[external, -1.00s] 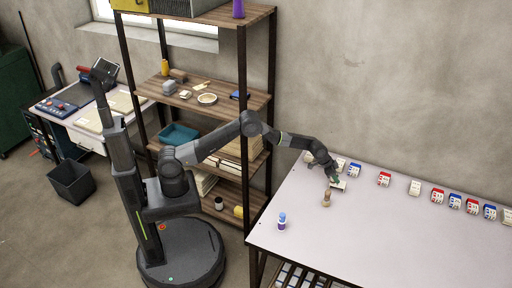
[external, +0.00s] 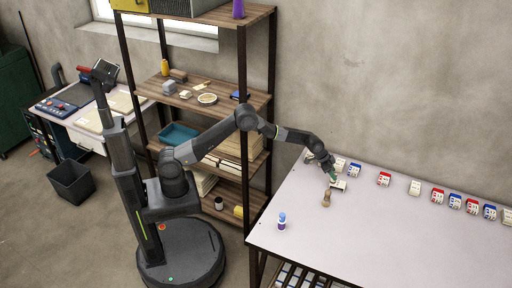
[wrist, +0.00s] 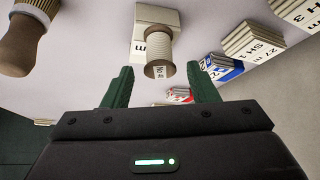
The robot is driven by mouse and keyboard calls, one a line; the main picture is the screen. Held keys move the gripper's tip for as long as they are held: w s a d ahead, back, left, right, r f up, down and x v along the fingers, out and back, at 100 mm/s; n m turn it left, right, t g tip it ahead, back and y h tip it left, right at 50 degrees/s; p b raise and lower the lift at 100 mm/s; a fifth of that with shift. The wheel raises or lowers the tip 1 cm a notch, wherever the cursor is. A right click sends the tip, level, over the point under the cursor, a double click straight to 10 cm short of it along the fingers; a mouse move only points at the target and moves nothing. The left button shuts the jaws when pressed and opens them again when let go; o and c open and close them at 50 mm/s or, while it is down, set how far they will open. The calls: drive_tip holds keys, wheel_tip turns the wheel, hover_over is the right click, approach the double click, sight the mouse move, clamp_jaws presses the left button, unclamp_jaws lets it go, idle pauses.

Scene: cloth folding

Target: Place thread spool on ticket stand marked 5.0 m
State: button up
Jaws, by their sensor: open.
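In the wrist view a thread spool (wrist: 158,50) with pale thread and a brown end disc stands against or on a white ticket stand (wrist: 157,18), which it partly covers. Only an "m" of the stand's mark is readable. My gripper (wrist: 160,78) is open, its two green fingers either side of the spool's near end with gaps to it. In the external view my gripper (external: 332,174) is just above the white stand (external: 340,185) near the table's left end. The spool is too small to make out there.
A brown wooden object (external: 326,199) stands close to the stand; it also shows in the wrist view (wrist: 20,45). A blue-and-purple bottle (external: 282,221) is nearer the table's front edge. Several red, blue and white ticket stands line the back. The table's middle (external: 390,235) is clear.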

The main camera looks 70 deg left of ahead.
drive_tip(key=v, duration=0.8)
drive_tip(key=shift+b, duration=0.3)
drive_tip(key=p+x, duration=0.1)
drive_tip(key=x, duration=1)
drive_tip(key=shift+w+d+f, duration=0.1)
drive_tip(key=shift+w+f, duration=0.15)
drive_tip(key=shift+f, duration=0.4)
drive_tip(key=shift+r, duration=0.25)
drive_tip(key=shift+f, duration=0.1)
